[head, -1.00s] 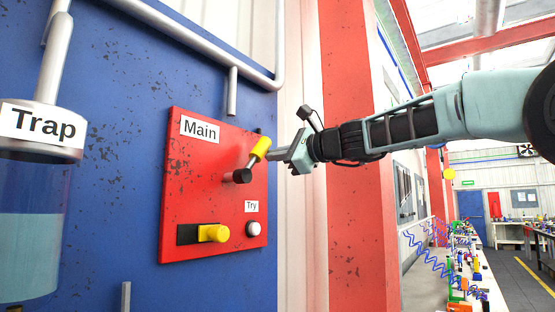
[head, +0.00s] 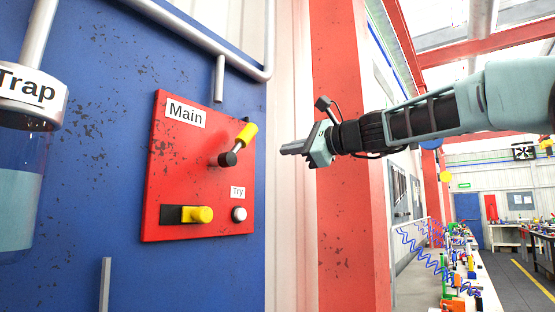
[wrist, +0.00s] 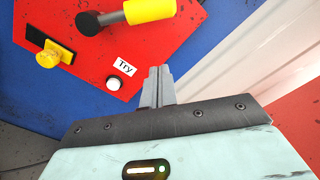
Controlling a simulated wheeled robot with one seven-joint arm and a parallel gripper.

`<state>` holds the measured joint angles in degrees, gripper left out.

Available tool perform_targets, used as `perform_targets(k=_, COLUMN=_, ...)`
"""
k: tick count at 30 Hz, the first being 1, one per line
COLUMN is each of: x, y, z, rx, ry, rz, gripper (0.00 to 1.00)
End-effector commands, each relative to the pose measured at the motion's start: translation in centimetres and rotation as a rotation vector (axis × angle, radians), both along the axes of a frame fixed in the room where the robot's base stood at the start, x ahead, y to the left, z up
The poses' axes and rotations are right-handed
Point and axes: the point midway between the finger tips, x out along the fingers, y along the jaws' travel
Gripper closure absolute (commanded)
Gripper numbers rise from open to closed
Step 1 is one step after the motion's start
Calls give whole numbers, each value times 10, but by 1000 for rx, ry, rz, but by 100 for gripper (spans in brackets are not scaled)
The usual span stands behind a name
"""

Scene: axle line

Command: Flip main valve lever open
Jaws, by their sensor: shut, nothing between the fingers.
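The main valve lever has a yellow grip (head: 246,136) on a black pivot knob (head: 227,159), on a red panel (head: 165,185) labelled "Main". Its grip slants up and to the right in the head view. The lever also shows at the top of the wrist view (wrist: 149,10), partly cut off by the frame edge. My gripper (head: 284,150) is shut and empty, to the right of the lever and apart from it. Its closed fingers also show in the wrist view (wrist: 157,84).
Lower on the panel are a yellow slider (head: 198,214) in a black slot and a white "Try" button (head: 239,214). A clear "Trap" container (head: 20,190) hangs at the left. A red column (head: 345,220) stands right of the panel, and a pipe (head: 219,80) ends above it.

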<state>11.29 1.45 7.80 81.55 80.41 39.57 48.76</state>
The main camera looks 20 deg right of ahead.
Motion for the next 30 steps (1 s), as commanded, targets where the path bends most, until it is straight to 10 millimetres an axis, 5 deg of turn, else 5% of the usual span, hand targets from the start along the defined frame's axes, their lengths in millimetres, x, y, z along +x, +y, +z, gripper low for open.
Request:
perform_targets(k=9, x=-34, y=-24, z=0, rx=0, ry=0, rz=-1, gripper=100)
perform_targets(k=30, x=-36, y=-23, z=-4, rx=-9, ry=6, rz=4, gripper=100)
